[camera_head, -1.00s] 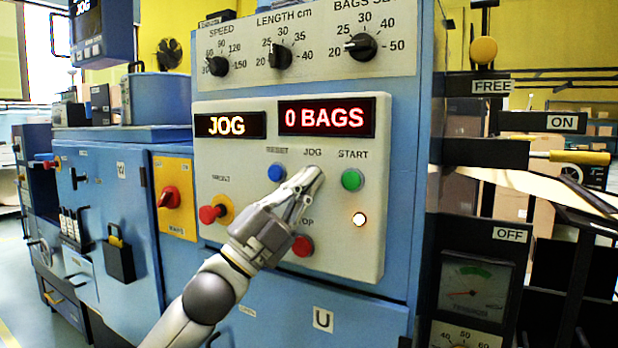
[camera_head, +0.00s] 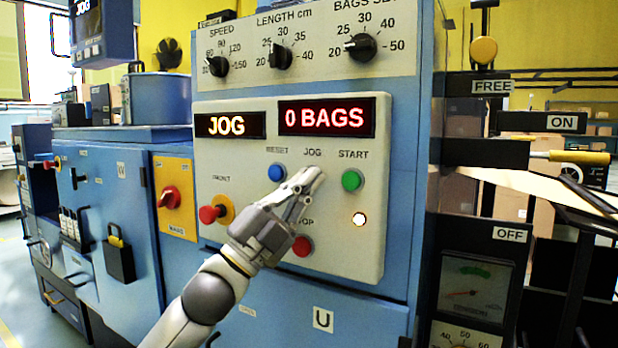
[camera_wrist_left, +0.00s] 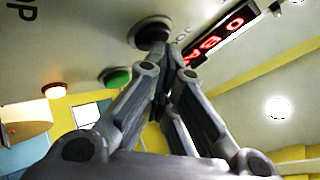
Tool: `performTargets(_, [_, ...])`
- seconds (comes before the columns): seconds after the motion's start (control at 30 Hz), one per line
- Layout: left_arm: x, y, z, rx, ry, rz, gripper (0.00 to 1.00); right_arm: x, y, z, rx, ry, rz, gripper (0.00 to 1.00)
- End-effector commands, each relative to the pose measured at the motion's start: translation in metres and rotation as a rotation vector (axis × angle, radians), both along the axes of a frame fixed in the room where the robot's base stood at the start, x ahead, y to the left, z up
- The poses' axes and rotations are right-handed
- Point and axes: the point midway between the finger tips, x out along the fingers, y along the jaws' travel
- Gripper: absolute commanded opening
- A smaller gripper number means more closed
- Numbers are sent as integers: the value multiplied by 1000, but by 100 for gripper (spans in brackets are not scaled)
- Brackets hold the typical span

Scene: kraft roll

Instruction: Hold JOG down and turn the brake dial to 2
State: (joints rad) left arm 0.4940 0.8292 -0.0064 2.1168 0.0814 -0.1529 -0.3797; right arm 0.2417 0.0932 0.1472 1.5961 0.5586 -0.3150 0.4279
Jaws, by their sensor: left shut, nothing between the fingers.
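The control panel (camera_head: 330,245) has a JOG label (camera_head: 313,153), and the display (camera_head: 230,125) reads JOG in lit letters. My left gripper (camera_head: 316,175) is shut and empty, with its fingertips at the spot under the JOG label. The JOG button is hidden behind them in the head view. In the left wrist view a dark round button (camera_wrist_left: 150,33) sits right at the tips of my left gripper (camera_wrist_left: 163,68). They look to be against it, but how far it is pressed cannot be told. I cannot make out the brake dial. My right gripper is not in view.
Close around the fingers are the blue RESET button (camera_head: 276,173), the green START button (camera_head: 351,180) and a red button (camera_head: 302,246). A red mushroom button (camera_head: 210,214) is to the left. A gauge (camera_head: 474,287) stands at the lower right.

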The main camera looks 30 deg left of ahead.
Motion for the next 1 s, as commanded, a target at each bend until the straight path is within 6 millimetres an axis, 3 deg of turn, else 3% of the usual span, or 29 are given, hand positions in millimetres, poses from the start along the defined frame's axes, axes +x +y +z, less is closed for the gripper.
performTargets(0.33, [-15,0,-2,1,1,0,0,0,0,-5,0,0,0,57])
performTargets(0.7, [-18,0,-1,1,1,0,0,0,0,-6,0,0,0,57])
performTargets(1.0, [-47,0,-3,2,0,0,0,0,0,-18,0,0,0,57])
